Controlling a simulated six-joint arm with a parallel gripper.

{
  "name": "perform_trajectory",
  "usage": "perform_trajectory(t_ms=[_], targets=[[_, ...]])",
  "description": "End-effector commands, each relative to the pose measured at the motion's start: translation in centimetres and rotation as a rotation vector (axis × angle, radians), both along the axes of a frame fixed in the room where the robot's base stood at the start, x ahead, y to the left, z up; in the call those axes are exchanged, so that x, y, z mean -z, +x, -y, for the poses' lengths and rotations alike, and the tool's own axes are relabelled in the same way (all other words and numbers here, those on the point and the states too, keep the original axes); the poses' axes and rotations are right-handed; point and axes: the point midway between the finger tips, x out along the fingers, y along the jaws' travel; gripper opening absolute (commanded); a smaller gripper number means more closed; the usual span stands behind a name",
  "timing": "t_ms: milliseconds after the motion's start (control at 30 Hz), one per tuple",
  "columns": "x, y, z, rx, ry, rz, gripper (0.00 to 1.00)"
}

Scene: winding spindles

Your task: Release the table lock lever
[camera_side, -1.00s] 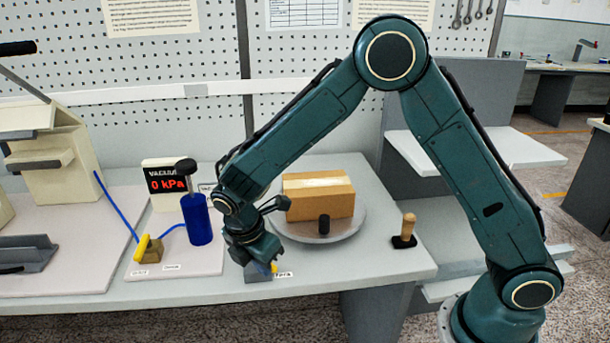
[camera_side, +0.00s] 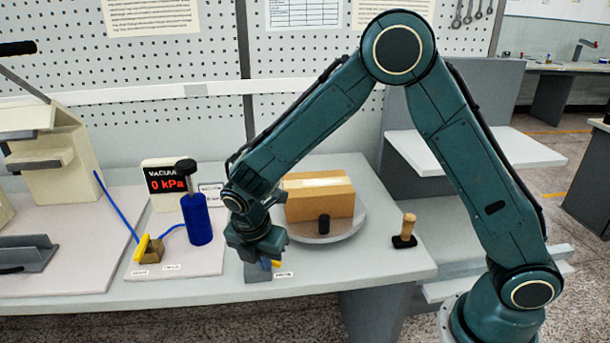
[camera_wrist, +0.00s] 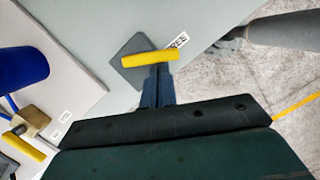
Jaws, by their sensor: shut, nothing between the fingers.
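The table lock lever is a yellow bar (camera_wrist: 150,58) on a grey base (camera_wrist: 133,47), by a label reading "FREE" (camera_wrist: 179,41) in the wrist view. In the side view, the lever (camera_side: 276,264) shows only partly, near the bench's front edge, below the round turntable (camera_side: 325,239). My gripper (camera_wrist: 159,72) is shut and empty, its fingertips right at the bar's near side. I cannot tell whether they touch it. In the side view my gripper (camera_side: 263,260) is low over the grey base and hides much of the lever.
A cardboard box (camera_side: 318,199) and a black knob (camera_side: 324,224) are on the turntable. A wooden-handled stamp (camera_side: 407,230) stands to its right. To the left are a blue cylinder (camera_side: 198,222), a brass valve with its own yellow handle (camera_side: 141,248), and a vacuum display (camera_side: 168,181) reading 0 kPa.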

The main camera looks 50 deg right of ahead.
Motion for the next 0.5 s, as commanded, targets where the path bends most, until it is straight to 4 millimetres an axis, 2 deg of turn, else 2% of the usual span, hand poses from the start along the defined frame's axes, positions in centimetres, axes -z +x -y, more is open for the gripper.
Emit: perform_trajectory(t_ms=[500], targets=[[0.03, 0.46, -0.09, 0.001, 0.0, -0.001, 0.0]])
